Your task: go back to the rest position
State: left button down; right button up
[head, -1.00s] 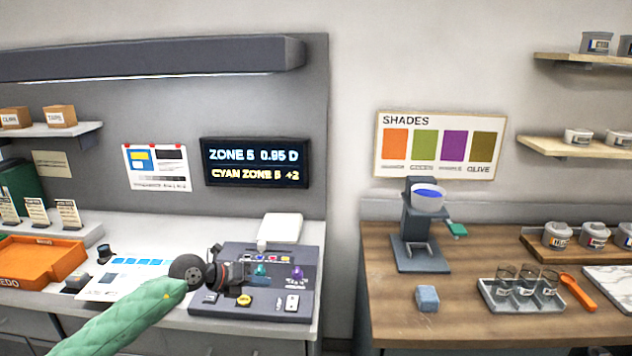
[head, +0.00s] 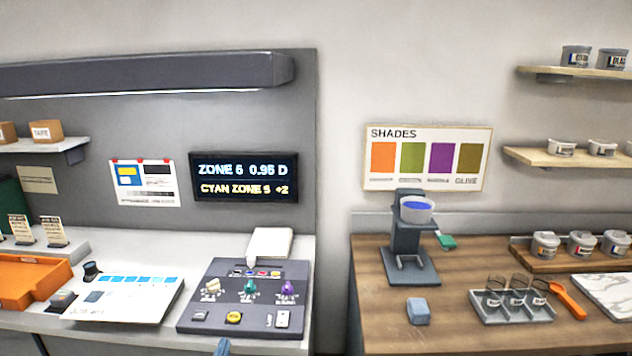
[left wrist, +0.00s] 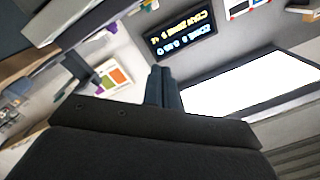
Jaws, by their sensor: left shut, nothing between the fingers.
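My left gripper (head: 222,346) barely shows at the bottom edge of the head view, just below the front edge of the control console. In the left wrist view its two dark blue-grey fingers (left wrist: 163,88) are together with nothing between them. The rest of the left arm is out of the head view. My right gripper is in neither view. The console (head: 258,309) stands clear of the gripper, with knobs, coloured buttons and a yellow button on top.
A printed sheet (head: 125,297) and an orange tray (head: 32,286) lie left of the console. A wooden counter (head: 380,322) at right holds a stand with a blue-filled cup (head: 416,210), a blue-grey block (head: 418,311) and a glass rack (head: 513,313). A gap separates the two counters.

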pick_arm(q)
jog(key=s+a+f+n+g+y, duration=0.25)
jog(key=s+f+n+g, duration=0.4)
jog(key=s+f, duration=0.65)
jog(key=s+d+f+g+h, duration=0.1)
jog(key=s+f+g+h, duration=0.2)
jog(key=s, duration=0.5)
jog(key=s+d+f+g, duration=0.1)
jog(key=s+f+g, duration=0.2)
jog(key=s+g, duration=0.35)
notch_tip(320, 180, down, 24)
jog(key=d, duration=0.2)
jog(key=s+f, duration=0.4)
jog(key=f, duration=0.7)
jog(key=s+f, duration=0.4)
jog(key=f, duration=0.7)
jog(key=shift+f+m, duration=0.4)
jog(key=shift+m, duration=0.05)
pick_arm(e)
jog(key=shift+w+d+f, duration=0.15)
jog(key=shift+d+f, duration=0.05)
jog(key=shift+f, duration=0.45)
pick_arm(q)
jog(key=shift+d, duration=0.1)
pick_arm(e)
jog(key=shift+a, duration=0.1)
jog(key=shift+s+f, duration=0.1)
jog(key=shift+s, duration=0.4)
